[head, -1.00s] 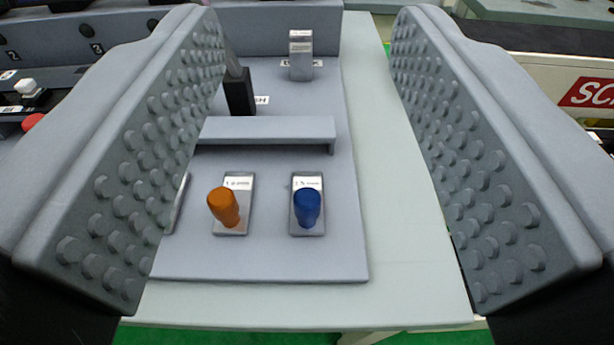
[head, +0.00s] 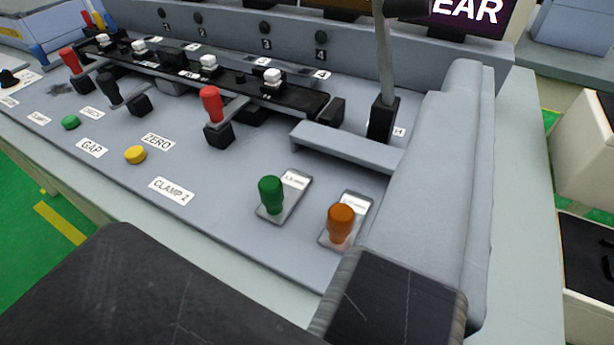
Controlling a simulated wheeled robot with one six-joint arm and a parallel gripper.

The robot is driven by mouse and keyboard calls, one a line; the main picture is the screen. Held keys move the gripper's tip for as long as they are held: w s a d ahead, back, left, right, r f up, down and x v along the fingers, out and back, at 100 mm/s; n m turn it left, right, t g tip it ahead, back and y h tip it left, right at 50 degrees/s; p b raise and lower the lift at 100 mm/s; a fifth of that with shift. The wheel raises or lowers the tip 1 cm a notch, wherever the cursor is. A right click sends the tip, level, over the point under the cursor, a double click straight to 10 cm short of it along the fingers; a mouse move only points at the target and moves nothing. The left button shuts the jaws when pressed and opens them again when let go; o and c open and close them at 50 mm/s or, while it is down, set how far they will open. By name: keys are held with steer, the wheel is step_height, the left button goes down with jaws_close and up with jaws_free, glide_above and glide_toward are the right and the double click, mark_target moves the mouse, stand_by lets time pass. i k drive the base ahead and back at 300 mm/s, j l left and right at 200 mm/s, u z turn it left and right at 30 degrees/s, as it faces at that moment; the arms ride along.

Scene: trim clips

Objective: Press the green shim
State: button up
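The green shim (head: 271,195) is a rounded green knob on a small grey metal plate with a white label, lying on the grey panel in the lower middle of the head view. The orange shim (head: 341,222) is just to its right on a similar plate. The blue shim is not visible.
A raised grey ledge (head: 345,146) and a black-based lever (head: 382,118) stand behind the shims. A red-knobbed lever (head: 211,104), a yellow button (head: 135,154) and a green button (head: 70,122) are to the left. The panel between the yellow button and the green shim is flat.

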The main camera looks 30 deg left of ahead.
mark_target(279, 197)
steer(key=k+l, duration=0.15)
steer(key=k, duration=0.35)
steer(key=k+l, duration=0.15)
steer(key=k, duration=0.35)
steer(key=l+u, duration=0.05)
